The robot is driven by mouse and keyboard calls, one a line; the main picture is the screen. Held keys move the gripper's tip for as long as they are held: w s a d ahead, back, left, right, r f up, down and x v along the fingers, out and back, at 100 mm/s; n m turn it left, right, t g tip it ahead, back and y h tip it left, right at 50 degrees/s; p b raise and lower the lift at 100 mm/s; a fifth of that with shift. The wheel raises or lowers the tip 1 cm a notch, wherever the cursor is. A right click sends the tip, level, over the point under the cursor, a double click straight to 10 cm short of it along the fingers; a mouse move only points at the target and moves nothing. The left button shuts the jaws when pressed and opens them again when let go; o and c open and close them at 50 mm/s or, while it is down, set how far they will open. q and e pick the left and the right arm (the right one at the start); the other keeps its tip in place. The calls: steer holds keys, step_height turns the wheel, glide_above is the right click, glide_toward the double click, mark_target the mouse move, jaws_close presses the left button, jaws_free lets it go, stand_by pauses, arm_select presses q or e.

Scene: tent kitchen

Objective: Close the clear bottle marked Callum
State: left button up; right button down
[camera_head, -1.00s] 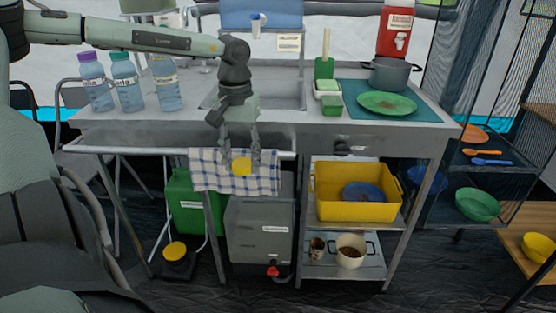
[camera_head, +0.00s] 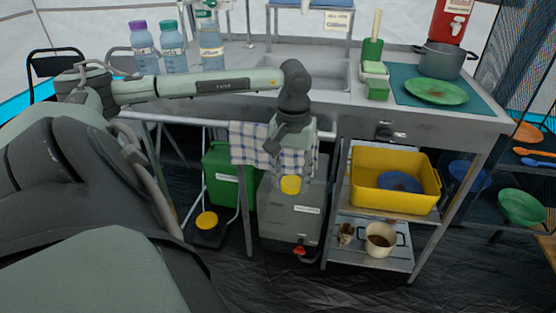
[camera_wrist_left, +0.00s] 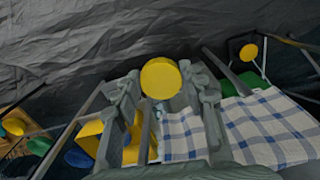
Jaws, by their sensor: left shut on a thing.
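My left gripper (camera_head: 292,166) points down in front of the counter's front edge and the checked towel. It is shut on a round yellow cap (camera_head: 291,184). The left wrist view shows the yellow cap (camera_wrist_left: 160,78) between the fingertips. Three clear bottles stand upright at the counter's back left: one with a purple cap (camera_head: 143,50), one with a teal cap (camera_head: 173,50), and a third (camera_head: 211,50) with a yellowish label and no cap that I can make out. The names on the labels are too small to read. My right gripper is not in view.
The counter (camera_head: 455,118) holds a sink (camera_head: 325,72), a green plate (camera_head: 436,91) and a pot (camera_head: 445,60). The checked towel (camera_head: 250,142) hangs at its front. Below are a grey container (camera_head: 290,215) and a yellow crate (camera_head: 395,197). My left arm crosses in front of the bottles' side.

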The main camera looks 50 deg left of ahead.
arm_select(q)
steer(key=w+d+r+m, duration=0.1)
steer(key=w+d+m, duration=0.2)
steer(key=d, duration=0.8)
steer(key=w+d+r+m, duration=0.1)
steer(key=w+d+m, duration=0.2)
steer(key=d, duration=0.8)
steer(key=shift+w+d+r+m, duration=0.3)
steer(key=shift+w+d+r, duration=0.1)
steer(key=shift+w, duration=0.1)
